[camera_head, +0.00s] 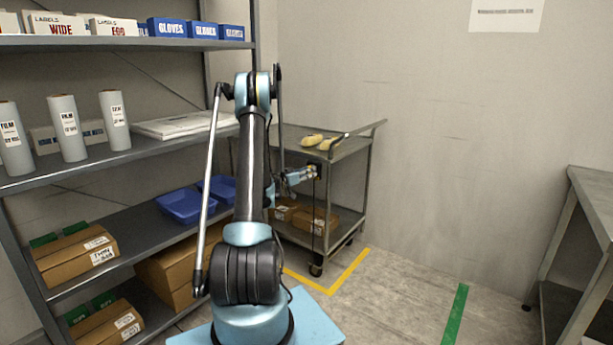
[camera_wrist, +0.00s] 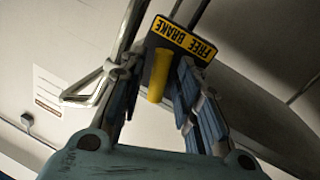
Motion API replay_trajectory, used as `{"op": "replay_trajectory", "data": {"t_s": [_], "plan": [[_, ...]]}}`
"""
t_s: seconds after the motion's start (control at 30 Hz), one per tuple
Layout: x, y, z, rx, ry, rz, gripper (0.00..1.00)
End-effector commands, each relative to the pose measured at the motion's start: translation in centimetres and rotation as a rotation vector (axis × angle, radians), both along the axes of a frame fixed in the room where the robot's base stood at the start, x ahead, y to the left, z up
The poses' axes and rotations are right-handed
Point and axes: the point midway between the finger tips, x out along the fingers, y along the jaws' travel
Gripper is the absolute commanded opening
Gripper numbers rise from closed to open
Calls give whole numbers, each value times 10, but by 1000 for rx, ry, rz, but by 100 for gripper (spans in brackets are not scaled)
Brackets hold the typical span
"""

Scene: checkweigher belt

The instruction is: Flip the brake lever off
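The brake lever (camera_wrist: 158,75) is a yellow bar below a black plate with a yellow label (camera_wrist: 184,37) reading FREE and BRAKE, upside down in the wrist view. My gripper (camera_wrist: 155,90) is open, with blue-padded fingers to the left and right of the lever. The lever shows between them; I cannot tell whether either finger touches it. In the head view my gripper (camera_head: 312,173) is at the near side of the grey cart (camera_head: 348,152), below its top shelf. The lever is too small to make out there.
Yellow items (camera_head: 312,140) lie on the cart top, and cardboard boxes (camera_head: 318,220) sit on its lower shelf. A loaded shelving rack (camera_head: 150,62) stands at left. A grey table (camera_head: 590,190) stands at right. The floor (camera_head: 405,290) between is clear.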

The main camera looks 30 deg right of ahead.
Motion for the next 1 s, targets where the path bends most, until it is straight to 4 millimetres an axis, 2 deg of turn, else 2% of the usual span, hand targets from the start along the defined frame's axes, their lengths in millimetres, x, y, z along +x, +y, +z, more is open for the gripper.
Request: {"op": "replay_trajectory", "data": {"t_s": [0.03, 0.1, 0.37, 0.7, 1.0], "plan": [[0, 0, 0, 0, 0, 0, 12], [0, 0, 0, 0, 0, 0, 0], [-1, 0, 0, -13, 31, 1, 0], [-4, 0, 1, -125, 301, 2, 0], [-5, 0, 2, -150, 360, 2, 0]]}}
